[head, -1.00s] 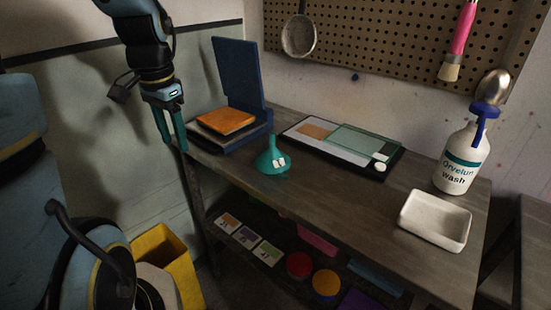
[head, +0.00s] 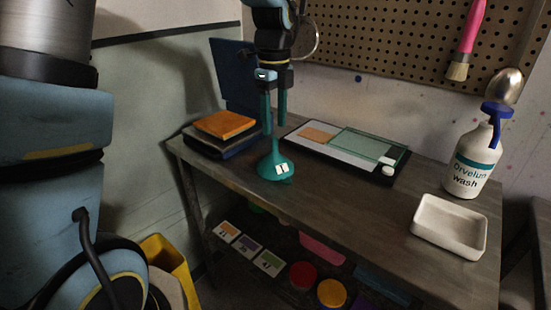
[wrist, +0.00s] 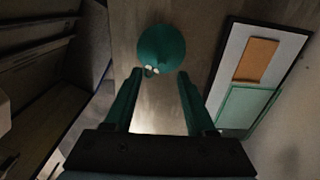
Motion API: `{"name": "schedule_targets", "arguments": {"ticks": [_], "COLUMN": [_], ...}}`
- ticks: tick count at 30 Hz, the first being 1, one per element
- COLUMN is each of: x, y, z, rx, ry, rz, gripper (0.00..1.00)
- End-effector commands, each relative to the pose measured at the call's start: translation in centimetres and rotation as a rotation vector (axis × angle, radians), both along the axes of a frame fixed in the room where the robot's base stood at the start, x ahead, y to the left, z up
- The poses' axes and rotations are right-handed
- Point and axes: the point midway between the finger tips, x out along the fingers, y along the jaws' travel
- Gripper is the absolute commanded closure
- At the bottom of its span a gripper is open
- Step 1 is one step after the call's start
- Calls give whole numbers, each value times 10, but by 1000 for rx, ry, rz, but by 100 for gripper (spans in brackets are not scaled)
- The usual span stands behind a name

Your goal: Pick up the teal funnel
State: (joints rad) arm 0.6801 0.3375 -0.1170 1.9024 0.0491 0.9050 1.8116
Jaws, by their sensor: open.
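The teal funnel (head: 276,168) stands wide end down on the dark wooden bench, its spout pointing up and white tags on its side. In the wrist view the funnel (wrist: 161,48) shows from above, just beyond the fingertips. My gripper (head: 273,118) has teal fingers, hangs pointing down above the funnel, and is open and empty. In the wrist view my gripper's fingers (wrist: 160,73) are spread apart, with the funnel ahead of the gap. In the head view the fingertips are close to the spout's height; whether they touch it I cannot tell.
A framed board (head: 335,140) lies to the right. A white tray (head: 448,225) and wash bottle (head: 474,160) stand farther right. The bench front is clear.

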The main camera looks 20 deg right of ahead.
Motion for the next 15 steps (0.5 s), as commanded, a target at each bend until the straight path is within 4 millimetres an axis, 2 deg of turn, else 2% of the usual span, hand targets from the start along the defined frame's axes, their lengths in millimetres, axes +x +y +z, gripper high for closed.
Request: {"name": "schedule_targets", "arguments": {"ticks": [5,12,15], "x": [-1,-1,-1], "y": [-1,-3,-3], "z": [-12,-47,-54], "rx": [2,2,2], "ry": [2,2,1], "rz": [0,1,2], "gripper": [44,44,44]}}
